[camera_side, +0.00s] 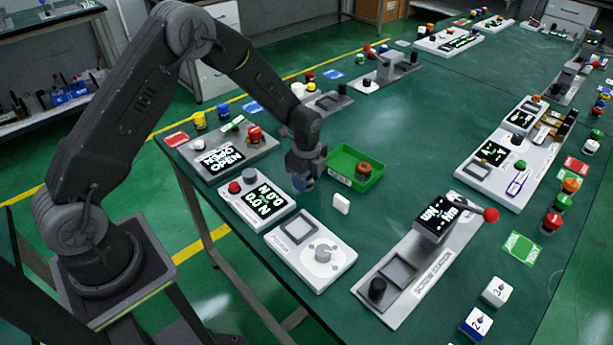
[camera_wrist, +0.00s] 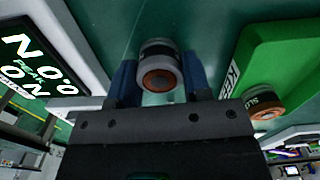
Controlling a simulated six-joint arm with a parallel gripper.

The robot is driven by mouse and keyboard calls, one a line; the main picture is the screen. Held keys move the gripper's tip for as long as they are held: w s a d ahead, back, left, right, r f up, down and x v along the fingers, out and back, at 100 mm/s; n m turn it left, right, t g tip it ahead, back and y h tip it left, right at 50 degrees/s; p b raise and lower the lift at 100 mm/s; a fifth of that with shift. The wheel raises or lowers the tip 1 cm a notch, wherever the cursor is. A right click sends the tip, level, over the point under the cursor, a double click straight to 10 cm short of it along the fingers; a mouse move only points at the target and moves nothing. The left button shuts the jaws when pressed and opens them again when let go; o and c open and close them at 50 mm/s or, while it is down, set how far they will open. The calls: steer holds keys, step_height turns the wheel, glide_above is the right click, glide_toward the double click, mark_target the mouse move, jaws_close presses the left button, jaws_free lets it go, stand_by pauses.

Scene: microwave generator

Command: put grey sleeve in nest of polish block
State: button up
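The grey sleeve (camera_wrist: 158,50), a short grey cylinder with a dark band and copper-coloured core, is between the two fingers of my gripper (camera_wrist: 160,80) in the wrist view. The fingers flank it closely on both sides; whether they press on it is unclear. In the side view my gripper (camera_side: 303,184) points down low over the green table, left of the green tray, and the sleeve is hard to make out there. The polish block (camera_side: 285,243), a white plate with a round grey nest (camera_side: 323,253), lies in front of my gripper, nearer the camera. The nest looks empty.
A green tray (camera_side: 343,175) holds another sleeve-like part (camera_side: 363,172), seen also in the wrist view (camera_wrist: 265,100). A small white block (camera_side: 341,204) stands between tray and polish block. A display panel (camera_side: 258,200) lies left; a station with a red-knobbed lever (camera_side: 490,215) lies right.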

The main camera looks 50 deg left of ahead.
mark_target(309, 178)
steer(key=o, duration=0.4)
steer(key=shift+o, duration=0.2)
steer(key=shift+r, duration=0.1)
step_height(309, 178, up, 13)
steer(key=s+d+r+n+t, duration=0.25)
steer(key=s+r+n, duration=0.45)
steer(key=s+r, duration=0.5)
steer(key=s+d+r+n+t, duration=0.1)
steer(key=s+r+n+t, duration=0.2)
steer(key=s+n, duration=0.6)
steer(key=s+r, duration=0.1)
steer(key=s, duration=0.3)
steer(key=shift+s, duration=0.2)
steer(key=shift+o, duration=0.5)
steer(key=shift+s+f+n, duration=0.2)
steer(key=shift+s+n, duration=0.3)
